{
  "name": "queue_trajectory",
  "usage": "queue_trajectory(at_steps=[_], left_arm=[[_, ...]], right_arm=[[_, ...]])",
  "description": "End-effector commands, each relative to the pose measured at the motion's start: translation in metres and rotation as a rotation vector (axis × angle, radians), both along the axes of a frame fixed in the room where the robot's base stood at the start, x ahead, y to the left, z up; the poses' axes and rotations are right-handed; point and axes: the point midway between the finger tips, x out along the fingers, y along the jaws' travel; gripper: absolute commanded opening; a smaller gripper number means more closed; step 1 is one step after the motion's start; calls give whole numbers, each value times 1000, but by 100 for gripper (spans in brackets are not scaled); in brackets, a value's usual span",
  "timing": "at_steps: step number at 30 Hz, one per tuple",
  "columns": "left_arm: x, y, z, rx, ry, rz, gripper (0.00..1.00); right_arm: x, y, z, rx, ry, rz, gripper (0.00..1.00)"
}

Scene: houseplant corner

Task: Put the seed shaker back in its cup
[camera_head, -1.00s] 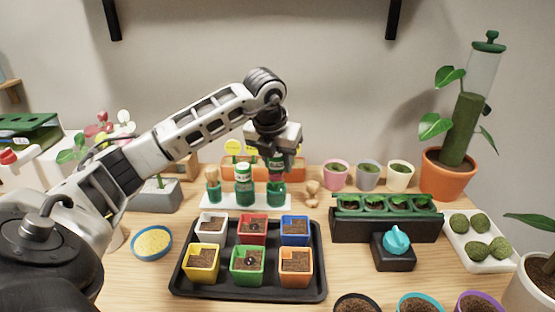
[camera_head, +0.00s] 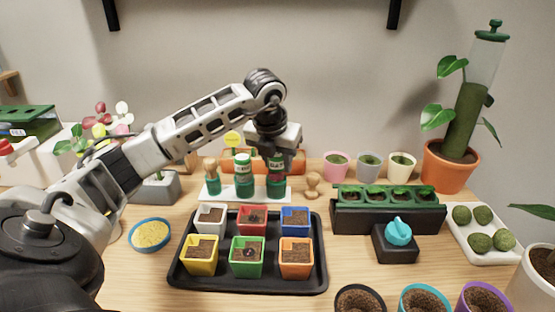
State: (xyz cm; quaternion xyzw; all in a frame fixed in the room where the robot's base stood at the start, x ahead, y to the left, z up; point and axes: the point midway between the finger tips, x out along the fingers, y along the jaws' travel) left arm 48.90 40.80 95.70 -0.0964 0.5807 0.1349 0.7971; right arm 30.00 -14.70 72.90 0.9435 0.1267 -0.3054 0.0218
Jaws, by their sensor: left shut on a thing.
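The seed shaker (camera_head: 277,164), green with a pale label, is upright between the fingers of my left gripper (camera_head: 277,155), which is shut on it. Directly below is the right-hand green cup (camera_head: 276,188) on a white stand (camera_head: 226,197). The shaker's lower end meets or overlaps the cup's mouth; I cannot tell how deep it sits. The fingers hide part of the shaker. My right gripper is not in view.
Beside the cup stand a green shaker (camera_head: 244,172) and a wooden-handled tool (camera_head: 210,170) in its own green cup. A wooden knob-like piece (camera_head: 312,184) is just right of the stand. A black tray (camera_head: 247,285) of coloured pots lies in front.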

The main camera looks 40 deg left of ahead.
Motion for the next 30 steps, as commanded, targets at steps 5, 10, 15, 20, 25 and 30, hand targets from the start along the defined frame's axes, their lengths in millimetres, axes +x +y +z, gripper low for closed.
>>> queue_trajectory(at_steps=[5, 10, 15, 20, 25, 30], left_arm=[[0, 0, 0, 0, 0, 0, 11], [0, 0, 0, 0, 0, 0, 42], [0, 0, 0, 0, 0, 0, 60], [0, 0, 0, 0, 0, 0, 76], [0, 0, 0, 0, 0, 0, 78], [0, 0, 1, 0, 0, 0, 78]], right_arm=[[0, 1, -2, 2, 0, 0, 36], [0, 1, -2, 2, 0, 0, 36], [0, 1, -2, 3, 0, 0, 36], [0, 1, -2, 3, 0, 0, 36], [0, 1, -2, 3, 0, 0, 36], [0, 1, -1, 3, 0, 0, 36]])
